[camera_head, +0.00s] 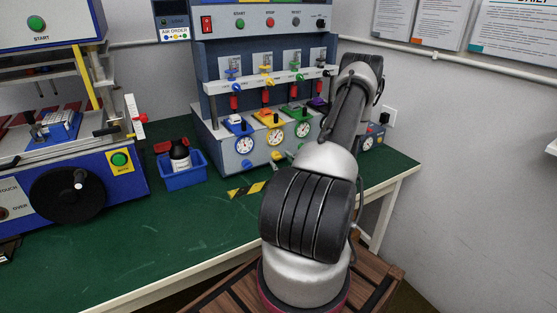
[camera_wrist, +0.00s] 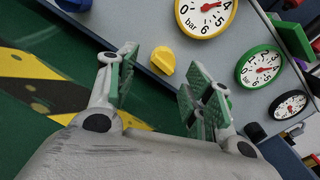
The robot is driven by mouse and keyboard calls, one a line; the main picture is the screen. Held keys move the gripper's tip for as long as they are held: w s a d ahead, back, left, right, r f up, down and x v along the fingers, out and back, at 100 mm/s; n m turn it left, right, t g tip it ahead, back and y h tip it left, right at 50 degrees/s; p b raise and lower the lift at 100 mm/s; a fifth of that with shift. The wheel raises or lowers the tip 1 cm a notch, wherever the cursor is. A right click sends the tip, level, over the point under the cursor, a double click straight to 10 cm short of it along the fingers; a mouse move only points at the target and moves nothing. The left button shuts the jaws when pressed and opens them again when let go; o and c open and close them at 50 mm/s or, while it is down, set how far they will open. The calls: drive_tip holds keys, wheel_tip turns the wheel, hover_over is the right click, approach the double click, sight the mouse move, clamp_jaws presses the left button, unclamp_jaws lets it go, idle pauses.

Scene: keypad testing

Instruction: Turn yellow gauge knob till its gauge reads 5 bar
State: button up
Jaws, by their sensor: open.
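The yellow knob (camera_wrist: 163,61) sticks out from the grey panel below the yellow-rimmed gauge (camera_wrist: 205,14) in the wrist view. That gauge is cut off by the top edge; its red needle points up and right in the picture, and its reading is hard to tell. The yellow gauge also shows small in the head view (camera_head: 275,136). My gripper (camera_wrist: 160,76) is open, its green-padded fingers apart, with the knob just beyond the gap between the fingertips. No contact shows. In the head view my arm hides the gripper.
A green-rimmed gauge (camera_wrist: 260,67) and a black-rimmed gauge (camera_wrist: 289,105) sit right of the yellow one. Part of a blue knob (camera_wrist: 74,4) shows at upper left. Yellow-black tape (camera_wrist: 30,75) marks the green table. A blue bin (camera_head: 182,171) stands left of the panel.

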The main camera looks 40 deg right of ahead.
sight(279, 157)
drive_tip(key=shift+x, duration=1.85)
drive_tip(key=shift+d+r, duration=0.1)
drive_tip(key=c, duration=1)
